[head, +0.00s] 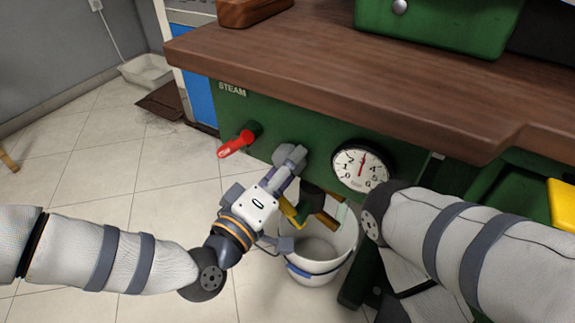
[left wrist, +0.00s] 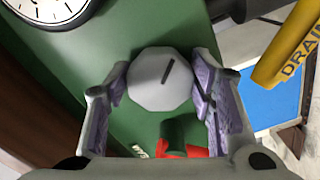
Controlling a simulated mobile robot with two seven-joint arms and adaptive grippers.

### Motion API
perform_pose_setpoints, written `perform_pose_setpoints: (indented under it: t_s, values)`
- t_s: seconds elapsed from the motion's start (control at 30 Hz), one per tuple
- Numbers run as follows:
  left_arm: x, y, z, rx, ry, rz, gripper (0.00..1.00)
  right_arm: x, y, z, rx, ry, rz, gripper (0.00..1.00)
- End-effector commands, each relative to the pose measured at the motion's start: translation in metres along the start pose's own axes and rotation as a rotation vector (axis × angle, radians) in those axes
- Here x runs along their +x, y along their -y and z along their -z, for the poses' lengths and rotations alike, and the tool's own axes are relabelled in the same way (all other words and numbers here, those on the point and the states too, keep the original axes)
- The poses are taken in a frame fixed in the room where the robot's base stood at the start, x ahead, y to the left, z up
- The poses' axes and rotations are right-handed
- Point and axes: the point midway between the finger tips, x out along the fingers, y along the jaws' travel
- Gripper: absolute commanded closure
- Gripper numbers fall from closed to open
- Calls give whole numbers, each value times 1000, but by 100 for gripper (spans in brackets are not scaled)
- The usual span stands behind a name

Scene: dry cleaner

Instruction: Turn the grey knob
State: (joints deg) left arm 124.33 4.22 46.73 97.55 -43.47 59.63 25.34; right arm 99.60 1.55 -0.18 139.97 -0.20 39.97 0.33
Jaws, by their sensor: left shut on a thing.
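The grey knob (head: 289,154) sticks out of the green panel under the wooden worktop, between the red lever and the round dial. In the left wrist view the knob (left wrist: 160,80) is a pale, many-sided disc with a dark slanted line on its face. My left gripper (head: 283,168) is shut on the knob; in the left wrist view its purple-lined fingers (left wrist: 160,96) stand on either side of it. My right arm comes in from the right, and its gripper is not in view.
A red lever (head: 238,143) lies left of the knob, near the STEAM label. A round dial (head: 361,166) is to the right. A yellow DRAIN handle (left wrist: 286,48) is close by. A white bucket (head: 318,250) stands below. The wooden worktop (head: 370,85) overhangs the panel.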

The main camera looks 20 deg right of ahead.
Motion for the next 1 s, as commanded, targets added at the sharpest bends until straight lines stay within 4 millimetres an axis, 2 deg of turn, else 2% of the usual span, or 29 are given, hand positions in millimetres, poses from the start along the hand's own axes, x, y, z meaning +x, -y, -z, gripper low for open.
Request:
perform_pose_setpoints:
  t_s: [0.13, 0.17, 0.23, 0.5, 0.6, 0.67, 0.9, 1.0]
  values:
    - [0, 1, 1, -1, -2, 2, 78, 0, 0, 0, 0, 0, 0, 45]
    - [0, 1, 1, -1, -2, 2, 46, 0, 0, 0, 0, 0, 0, 45]
    - [0, 1, 1, -1, -2, 2, 32, 0, 0, 0, 0, 0, 0, 45]
    - [0, 0, 0, -2, -1, 1, 32, 0, 0, 0, 0, 0, 0, 45]
    - [-7, 1, 0, -2, 0, 2, 32, 0, 0, 0, 0, 0, 0, 45]
    - [-18, 1, 0, -2, 1, 4, 32, 0, 0, 0, 0, 0, 0, 45]
    - [-83, 1, 1, -4, -1, 4, 32, 0, 0, 0, 0, 0, 0, 45]
    - [-103, 1, 1, -3, -2, 3, 32, 0, 0, 0, 0, 0, 0, 45]
